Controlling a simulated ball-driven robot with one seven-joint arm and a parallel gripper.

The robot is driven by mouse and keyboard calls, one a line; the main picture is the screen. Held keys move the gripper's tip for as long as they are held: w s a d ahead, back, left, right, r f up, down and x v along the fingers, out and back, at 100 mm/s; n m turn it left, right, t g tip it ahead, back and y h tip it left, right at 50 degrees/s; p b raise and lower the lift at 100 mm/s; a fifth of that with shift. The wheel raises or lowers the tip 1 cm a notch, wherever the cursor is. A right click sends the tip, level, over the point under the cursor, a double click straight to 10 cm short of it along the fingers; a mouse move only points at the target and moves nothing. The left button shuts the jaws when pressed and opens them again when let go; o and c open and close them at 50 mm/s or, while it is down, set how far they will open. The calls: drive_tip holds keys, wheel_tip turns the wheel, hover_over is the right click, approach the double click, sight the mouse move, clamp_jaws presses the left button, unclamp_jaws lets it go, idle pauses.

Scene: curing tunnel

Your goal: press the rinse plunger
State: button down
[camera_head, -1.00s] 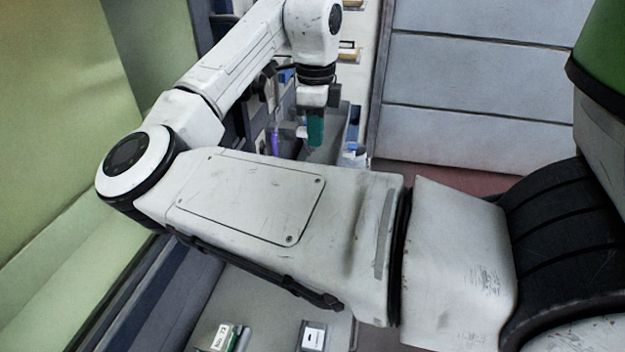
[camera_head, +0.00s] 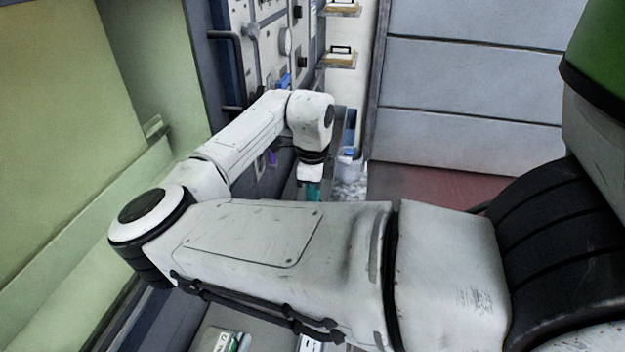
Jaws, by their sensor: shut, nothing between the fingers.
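My gripper (camera_head: 313,190), with teal fingers, points down just beyond my forearm. Its fingertips are partly hidden behind the arm, and nothing shows held in it. It is shut. I cannot pick out the rinse plunger for certain. A grey panel (camera_head: 268,65) with fittings stands beyond my arm. A blue fitting (camera_head: 284,82) sticks out low on it. A small purple part (camera_head: 271,158) shows beneath my upper arm link, left of my gripper and apart from it.
A white bucket (camera_head: 349,163) stands on the floor behind my gripper. A grey slatted wall (camera_head: 470,90) closes the back; reddish floor (camera_head: 425,187) there is clear.

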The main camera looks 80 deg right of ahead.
drive_tip(key=shift+f, duration=0.15)
drive_tip(key=shift+f+b, duration=0.7)
drive_tip(key=shift+f, duration=0.75)
drive_tip(key=shift+r+p, duration=0.5)
drive_tip(key=shift+p, duration=0.05)
wheel_tip(320, 180, up, 14)
drive_tip(key=p, duration=0.5)
drive_tip(key=shift+f+p, duration=0.25)
drive_tip(key=shift+p, duration=0.15)
